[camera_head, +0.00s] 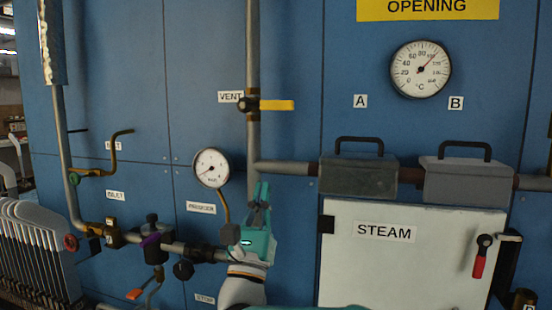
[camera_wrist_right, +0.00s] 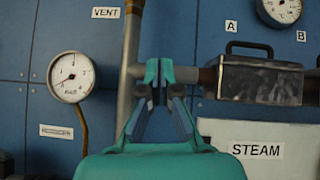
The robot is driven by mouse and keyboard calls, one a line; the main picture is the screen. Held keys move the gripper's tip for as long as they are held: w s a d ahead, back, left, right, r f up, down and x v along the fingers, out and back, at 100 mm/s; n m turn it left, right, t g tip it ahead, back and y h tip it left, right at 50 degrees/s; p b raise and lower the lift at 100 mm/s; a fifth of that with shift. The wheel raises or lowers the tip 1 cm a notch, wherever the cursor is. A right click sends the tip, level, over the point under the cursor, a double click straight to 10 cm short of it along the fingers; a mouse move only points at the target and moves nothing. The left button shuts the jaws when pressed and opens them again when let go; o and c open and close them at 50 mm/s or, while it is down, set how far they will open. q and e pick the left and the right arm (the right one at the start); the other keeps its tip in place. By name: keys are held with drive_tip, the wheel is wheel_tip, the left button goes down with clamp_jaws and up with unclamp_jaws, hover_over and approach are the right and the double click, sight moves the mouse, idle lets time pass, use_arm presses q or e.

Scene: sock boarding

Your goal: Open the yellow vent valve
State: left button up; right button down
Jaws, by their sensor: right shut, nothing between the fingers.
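The yellow vent valve handle (camera_head: 277,105) sticks out level to the right from the brass valve body (camera_head: 250,104) on a vertical pipe, beside the VENT label (camera_head: 230,97). It lies across the pipe. My right gripper (camera_head: 262,190) is below the handle in the head view, pointing up, in front of the lower pipe and apart from the handle. In the right wrist view my right gripper (camera_wrist_right: 159,72) has its fingers together with nothing between them. There the yellow handle is out of view; a brown fitting shows at the top edge. My left gripper is not in view.
A pressure gauge (camera_head: 212,168) is left of my right gripper. A horizontal pipe (camera_head: 284,169) joins the vertical pipe and leads right to dark metal boxes (camera_head: 357,174) above the white STEAM door (camera_head: 400,270). The blue panel around the yellow handle is clear.

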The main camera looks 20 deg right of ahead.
sight(266, 105)
drive_tip(key=r+m+h, duration=0.1)
drive_tip(key=s+m, duration=0.1)
drive_tip(key=shift+s+d+r+m+g+h, duration=0.15)
drive_tip(key=shift+d+r+m+g+h, duration=0.15)
drive_tip(key=shift+r+m+h, duration=0.1)
drive_tip(key=s+a+r+p+x, duration=0.1)
drive_tip(key=r+p+x, duration=0.1)
drive_tip(key=p+x, duration=0.5)
drive_tip(key=shift+x, duration=2.65)
drive_tip(key=shift+s, duration=0.2)
